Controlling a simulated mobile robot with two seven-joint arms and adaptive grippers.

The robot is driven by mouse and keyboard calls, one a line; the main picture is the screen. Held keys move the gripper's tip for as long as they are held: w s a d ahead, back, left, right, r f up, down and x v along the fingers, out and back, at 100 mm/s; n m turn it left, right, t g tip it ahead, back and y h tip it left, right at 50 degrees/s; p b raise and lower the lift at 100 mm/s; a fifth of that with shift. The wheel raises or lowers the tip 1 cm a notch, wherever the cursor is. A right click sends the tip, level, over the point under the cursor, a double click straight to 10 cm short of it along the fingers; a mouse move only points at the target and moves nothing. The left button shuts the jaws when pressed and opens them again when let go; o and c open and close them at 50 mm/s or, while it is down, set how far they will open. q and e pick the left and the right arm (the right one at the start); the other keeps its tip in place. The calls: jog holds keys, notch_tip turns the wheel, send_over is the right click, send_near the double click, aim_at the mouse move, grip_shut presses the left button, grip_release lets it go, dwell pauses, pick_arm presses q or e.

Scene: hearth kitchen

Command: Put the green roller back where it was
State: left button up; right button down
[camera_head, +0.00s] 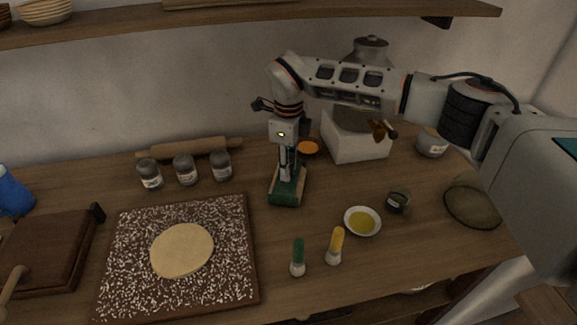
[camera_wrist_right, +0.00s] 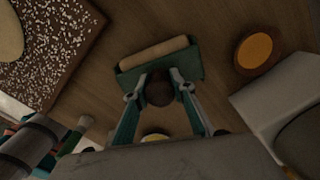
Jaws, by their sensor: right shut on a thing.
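The green roller (camera_head: 286,198) has a green body with a pale wooden cylinder and is at mid-counter in the head view. It also shows in the right wrist view (camera_wrist_right: 190,65), with a dark round knob between the fingers. My right gripper (camera_head: 287,172) points down over the roller and is shut on it; in the wrist view its fingers (camera_wrist_right: 160,92) close on the knob from both sides. The roller is at or just above the counter; I cannot tell whether it touches. My left gripper is not in view.
A floured board (camera_head: 232,285) with dough lies left. Several jars (camera_head: 186,170) and a rolling pin (camera_head: 205,146) stand behind it. A white box-like appliance (camera_head: 360,140) is behind right. Green (camera_head: 298,255) and yellow (camera_head: 337,243) brushes and a small bowl (camera_head: 363,235) are in front.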

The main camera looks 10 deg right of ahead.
jog(key=shift+s+d+f, duration=0.1)
jog(key=shift+s+f, duration=0.1)
jog(key=shift+f, duration=0.4)
jog(key=c, duration=1.7)
grip_release()
jog(key=shift+f, duration=0.15)
notch_tip(320, 180, up, 14)
jog(key=shift+w+f, duration=0.1)
jog(key=shift+w, duration=0.05)
